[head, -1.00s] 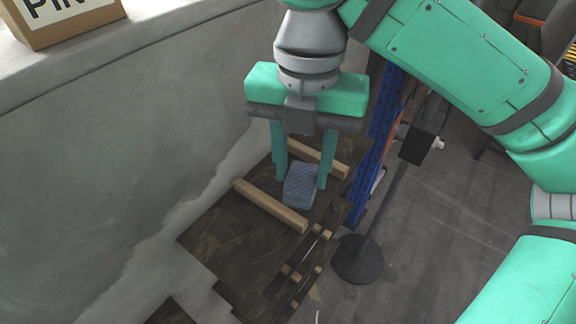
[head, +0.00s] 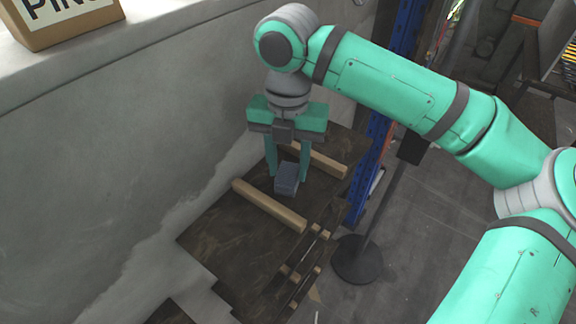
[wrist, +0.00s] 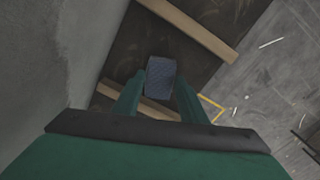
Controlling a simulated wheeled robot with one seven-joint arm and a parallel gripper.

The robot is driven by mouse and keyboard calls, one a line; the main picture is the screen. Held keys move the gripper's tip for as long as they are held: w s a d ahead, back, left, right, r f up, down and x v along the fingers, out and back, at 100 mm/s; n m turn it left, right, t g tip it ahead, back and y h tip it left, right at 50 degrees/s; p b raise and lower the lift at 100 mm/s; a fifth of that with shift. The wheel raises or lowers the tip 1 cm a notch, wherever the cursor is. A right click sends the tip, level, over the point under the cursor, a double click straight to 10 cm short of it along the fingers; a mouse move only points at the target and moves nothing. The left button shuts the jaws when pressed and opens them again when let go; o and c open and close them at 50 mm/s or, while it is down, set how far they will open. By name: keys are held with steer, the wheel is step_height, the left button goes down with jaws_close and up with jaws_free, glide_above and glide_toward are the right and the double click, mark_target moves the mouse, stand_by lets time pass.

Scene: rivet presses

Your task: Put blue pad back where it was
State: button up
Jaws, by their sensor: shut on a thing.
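The blue pad (head: 287,178) is a small blue-grey block with a ribbed top. My gripper (head: 286,178) points down with its two green fingers on either side of the pad, shut on it. In the wrist view the pad (wrist: 160,74) sits between the fingertips. It appears over the dark brown board (head: 225,236), between two pale wooden strips, the front strip (head: 270,206) and the back strip (head: 318,160). I cannot tell whether the pad touches the board.
A grey wall with a ledge runs along the left, with a cardboard box (head: 66,25) on it. A blue rack post (head: 376,130) and a dark stand with a round base (head: 357,262) are right of the board. Several small wooden pieces lie at the board's front right.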

mark_target(287, 172)
steer(key=shift+f, duration=0.35)
steer(key=o, duration=0.9)
steer(key=shift+o, duration=0.2)
steer(key=shift+r, duration=0.15)
step_height(287, 172, up, 7)
steer(key=shift+r, duration=0.15)
steer(key=shift+w, duration=0.1)
